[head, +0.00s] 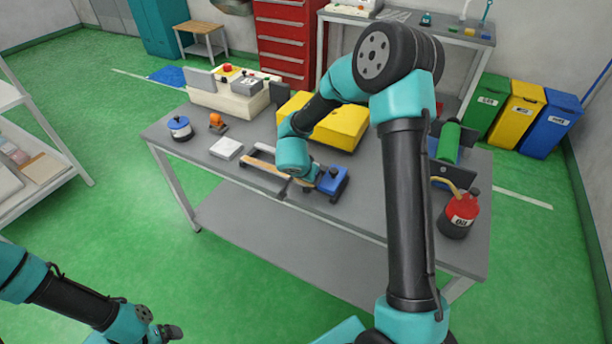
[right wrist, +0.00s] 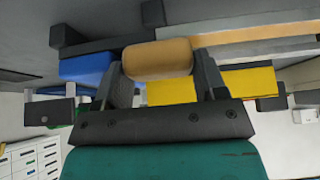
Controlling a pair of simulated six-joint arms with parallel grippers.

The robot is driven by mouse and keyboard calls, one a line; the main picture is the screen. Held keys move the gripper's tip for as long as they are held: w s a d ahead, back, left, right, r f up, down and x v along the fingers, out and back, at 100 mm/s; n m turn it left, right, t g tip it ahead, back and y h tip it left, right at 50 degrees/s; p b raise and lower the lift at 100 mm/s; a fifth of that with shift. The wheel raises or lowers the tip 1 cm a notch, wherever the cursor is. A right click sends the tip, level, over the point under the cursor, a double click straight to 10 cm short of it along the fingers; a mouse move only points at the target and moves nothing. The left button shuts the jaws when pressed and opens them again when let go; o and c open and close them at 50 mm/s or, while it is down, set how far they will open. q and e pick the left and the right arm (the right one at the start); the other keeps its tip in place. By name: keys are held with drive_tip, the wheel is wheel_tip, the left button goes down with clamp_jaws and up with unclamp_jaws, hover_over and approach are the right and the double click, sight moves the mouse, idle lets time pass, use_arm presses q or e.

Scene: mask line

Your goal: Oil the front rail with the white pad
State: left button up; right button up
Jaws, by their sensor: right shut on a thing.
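My right gripper (head: 306,187) is low over the table's front edge, at the right end of the front rail (head: 264,177), a tan strip. In the right wrist view, my right gripper (right wrist: 157,75) is shut on a tan-brown pad (right wrist: 157,58); it does not look white. The rail (right wrist: 255,36) runs off to the right behind the pad there; I cannot tell whether they touch. A flat white square (head: 227,148) lies on the table left of the rails. My left gripper (head: 168,333) is at the bottom left, away from the table; its jaws are unclear.
A blue block (head: 334,180) is just right of my right gripper. A yellow box (head: 342,126) stands behind the rails. A red can (head: 460,212) stands at the table's right. A blue-lidded pot (head: 180,127) and an orange item (head: 217,122) are at the left. Front floor is clear.

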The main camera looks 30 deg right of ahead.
drive_tip(key=shift+r, duration=3.05)
drive_tip(key=shift+r, duration=0.1)
drive_tip(key=shift+r, duration=1.4)
